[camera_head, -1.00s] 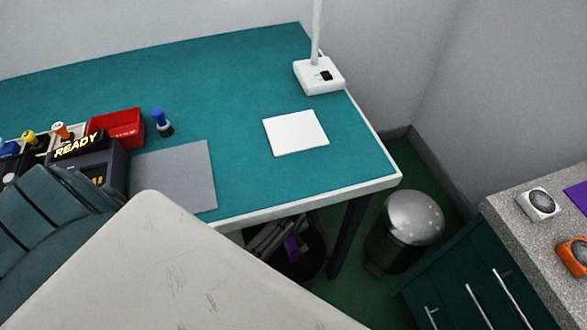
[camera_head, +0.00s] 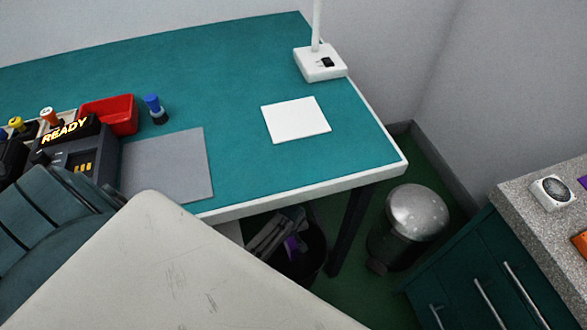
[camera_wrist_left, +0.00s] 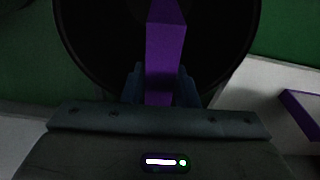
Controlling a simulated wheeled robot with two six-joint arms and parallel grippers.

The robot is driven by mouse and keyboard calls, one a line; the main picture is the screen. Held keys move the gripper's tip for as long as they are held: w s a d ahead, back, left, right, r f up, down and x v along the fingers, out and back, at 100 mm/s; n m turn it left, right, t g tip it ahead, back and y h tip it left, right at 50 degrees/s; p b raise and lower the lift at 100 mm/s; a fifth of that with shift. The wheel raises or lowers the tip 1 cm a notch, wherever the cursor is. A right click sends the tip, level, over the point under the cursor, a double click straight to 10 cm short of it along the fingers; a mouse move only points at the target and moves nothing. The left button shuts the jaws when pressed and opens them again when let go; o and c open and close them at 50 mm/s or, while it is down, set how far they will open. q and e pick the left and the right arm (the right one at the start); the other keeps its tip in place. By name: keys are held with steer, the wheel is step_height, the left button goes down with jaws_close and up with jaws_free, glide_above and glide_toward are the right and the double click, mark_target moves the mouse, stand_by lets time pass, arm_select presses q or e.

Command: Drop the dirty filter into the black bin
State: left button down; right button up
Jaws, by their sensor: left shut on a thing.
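The dirty filter is a purple slab (camera_wrist_left: 166,50); a small purple part of it shows in the head view (camera_head: 292,246). My left gripper (camera_wrist_left: 160,86) is shut on it, with one finger on each side. In the head view my left gripper (camera_head: 280,236) is under the desk's front edge, partly hidden. The black bin (camera_head: 318,250) is a round open bin on the floor below the desk. In the left wrist view the filter's far end is over the bin's dark opening (camera_wrist_left: 100,40). The filter's height above the rim is unclear. My right gripper is not in view.
The green desk (camera_head: 230,80) with its dark leg (camera_head: 350,230) stands over and beside the bin. A silver-lidded pedal bin (camera_head: 415,212) stands right of the leg. A counter with drawers (camera_head: 490,265) is at the right. Another purple-edged thing (camera_wrist_left: 300,112) lies right in the wrist view.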

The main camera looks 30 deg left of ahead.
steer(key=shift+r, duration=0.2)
arm_select(q)
steer(key=c, duration=1.1)
jaws_free()
steer(key=shift+o, duration=0.2)
steer(key=shift+r, duration=0.15)
step_height(320, 180, up, 10)
steer(key=d+p, duration=0.1)
steer(key=p, duration=0.1)
steer(key=shift+s+r, duration=0.15)
steer(key=shift+s, duration=0.25)
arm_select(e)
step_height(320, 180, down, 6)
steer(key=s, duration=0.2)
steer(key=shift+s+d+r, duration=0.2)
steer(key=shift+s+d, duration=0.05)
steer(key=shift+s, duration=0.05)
arm_select(q)
steer(key=shift+s, duration=0.1)
